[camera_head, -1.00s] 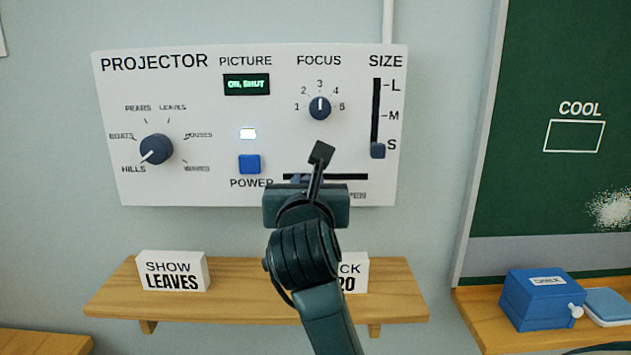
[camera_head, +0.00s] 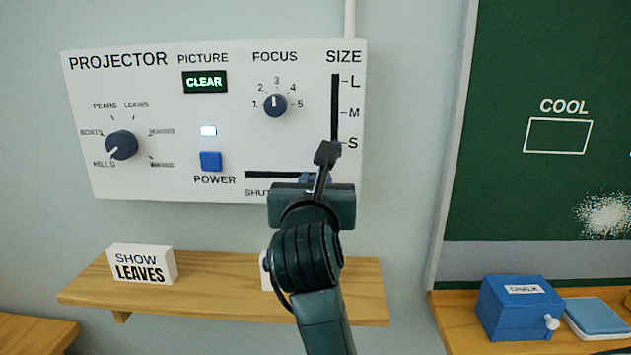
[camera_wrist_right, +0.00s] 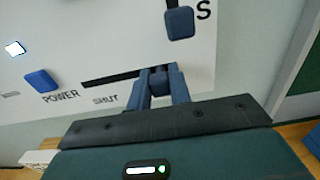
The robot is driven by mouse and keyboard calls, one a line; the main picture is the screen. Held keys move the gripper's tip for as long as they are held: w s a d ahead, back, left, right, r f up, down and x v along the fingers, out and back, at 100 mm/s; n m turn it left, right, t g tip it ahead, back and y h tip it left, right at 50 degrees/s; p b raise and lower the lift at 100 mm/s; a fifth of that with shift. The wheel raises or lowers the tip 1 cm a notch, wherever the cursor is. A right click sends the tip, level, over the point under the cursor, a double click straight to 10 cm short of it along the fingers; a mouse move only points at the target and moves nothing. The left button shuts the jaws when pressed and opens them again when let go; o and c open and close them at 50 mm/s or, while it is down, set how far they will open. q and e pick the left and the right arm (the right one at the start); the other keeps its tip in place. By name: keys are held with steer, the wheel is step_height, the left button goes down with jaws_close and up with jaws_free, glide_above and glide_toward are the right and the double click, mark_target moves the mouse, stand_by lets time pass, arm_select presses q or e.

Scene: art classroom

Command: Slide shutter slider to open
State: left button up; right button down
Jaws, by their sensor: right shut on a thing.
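The white projector panel (camera_head: 130,185) is on the wall. Its shutter slot (camera_head: 265,174) runs level along the lower edge, with "SHUT" at its left end; the right end is hidden behind my arm in the head view. My right gripper (camera_wrist_right: 160,82) is shut on the shutter slider (camera_wrist_right: 159,78), right of the bare slot in the right wrist view. In the head view the gripper hides most of the slider. The picture display (camera_head: 205,82) reads "CLEAR". My left gripper is not in view.
The blue power button (camera_head: 210,161) and the size slider (camera_wrist_right: 180,22), at S, are close to the shutter slot. Below is a wooden shelf (camera_head: 215,300) with a "SHOW LEAVES" sign (camera_head: 142,265) and another sign mostly hidden by my arm. A chalkboard (camera_head: 560,75) is at the right.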

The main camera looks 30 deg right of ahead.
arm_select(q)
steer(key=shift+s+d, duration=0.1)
arm_select(e)
steer(key=shift+s+d, duration=0.1)
steer(key=shift+d, duration=0.1)
steer(key=c, duration=1.3)
jaws_free()
steer(key=shift+d, duration=0.1)
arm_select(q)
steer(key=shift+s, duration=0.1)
